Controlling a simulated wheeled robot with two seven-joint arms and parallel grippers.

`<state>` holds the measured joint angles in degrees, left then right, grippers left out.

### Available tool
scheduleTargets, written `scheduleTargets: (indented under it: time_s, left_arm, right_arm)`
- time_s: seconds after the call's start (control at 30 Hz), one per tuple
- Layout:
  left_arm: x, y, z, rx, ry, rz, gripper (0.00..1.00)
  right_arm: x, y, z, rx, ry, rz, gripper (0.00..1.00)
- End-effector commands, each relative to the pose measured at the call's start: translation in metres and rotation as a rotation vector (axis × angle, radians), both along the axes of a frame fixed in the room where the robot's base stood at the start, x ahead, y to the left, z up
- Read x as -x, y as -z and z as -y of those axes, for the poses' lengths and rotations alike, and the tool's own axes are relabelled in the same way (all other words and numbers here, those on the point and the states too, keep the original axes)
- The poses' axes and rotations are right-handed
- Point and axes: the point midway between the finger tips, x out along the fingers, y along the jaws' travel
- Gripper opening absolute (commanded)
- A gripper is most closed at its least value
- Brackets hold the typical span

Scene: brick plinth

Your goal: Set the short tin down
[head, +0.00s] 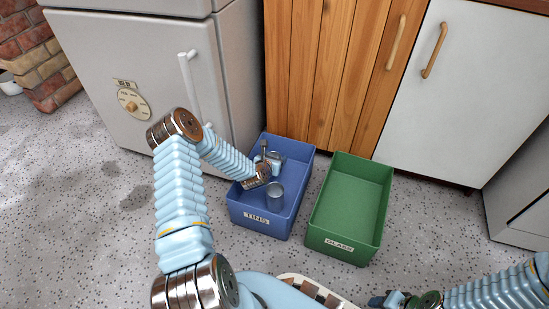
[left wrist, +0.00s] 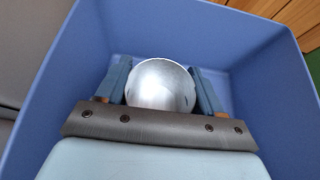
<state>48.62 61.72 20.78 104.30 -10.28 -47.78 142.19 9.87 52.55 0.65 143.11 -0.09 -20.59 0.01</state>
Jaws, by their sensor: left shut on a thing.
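The short tin (left wrist: 160,86), silver and smooth, sits between the two fingers of my left gripper (left wrist: 160,90) in the left wrist view. In the head view this gripper (head: 272,158) is inside the blue bin marked TINS (head: 262,222), towards its back, shut on the tin, which is mostly hidden there. I cannot tell whether the tin touches the bin floor. Another grey tin (head: 275,194) stands in the bin nearer its front, apart from the fingers. My right gripper (head: 392,300) is at the bottom edge, partly cut off; its jaws are unclear.
A green bin marked GLASS (head: 350,208) stands just right of the blue bin and looks empty. A pale fridge (head: 130,60) is behind left, and wooden (head: 330,70) and white cabinet doors (head: 455,90) are behind. The speckled floor (head: 90,230) is clear at left.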

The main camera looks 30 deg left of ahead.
Motion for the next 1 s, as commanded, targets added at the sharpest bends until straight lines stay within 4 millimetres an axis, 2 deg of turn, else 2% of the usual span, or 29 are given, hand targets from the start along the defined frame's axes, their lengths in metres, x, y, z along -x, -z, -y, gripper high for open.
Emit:
scheduleTargets:
  time_s: [0.37, 0.4, 0.53, 0.83, 0.97, 1.0]
  left_arm:
    - [0.0, 0.008, 0.0, 0.001, 0.0, 0.001, 0.37]
    - [0.0, 0.008, 0.0, 0.001, 0.0, 0.001, 0.73]
    - [0.0, 0.008, 0.0, 0.001, 0.0, 0.001, 0.92]
    - [0.0, 0.006, 0.0, 0.0, 0.0, 0.001, 0.92]
    - [0.0, -0.008, 0.0, -0.002, 0.001, 0.002, 0.92]
    - [0.009, -0.011, 0.001, 0.0, -0.002, -0.002, 0.92]
  right_arm:
    - [0.0, 0.0, 0.0, 0.0, 0.0, 0.0, 0.43]
    - [0.0, 0.0, 0.0, 0.0, 0.0, 0.0, 0.43]
    - [0.0, 0.0, 0.0, 0.0, 0.0, 0.0, 0.43]
    - [0.0, 0.0, 0.0, 0.0, 0.0, 0.0, 0.43]
    - [0.0, -0.001, 0.0, 0.0, 0.0, 0.0, 0.43]
    - [0.0, -0.005, 0.0, 0.0, 0.0, -0.001, 0.43]
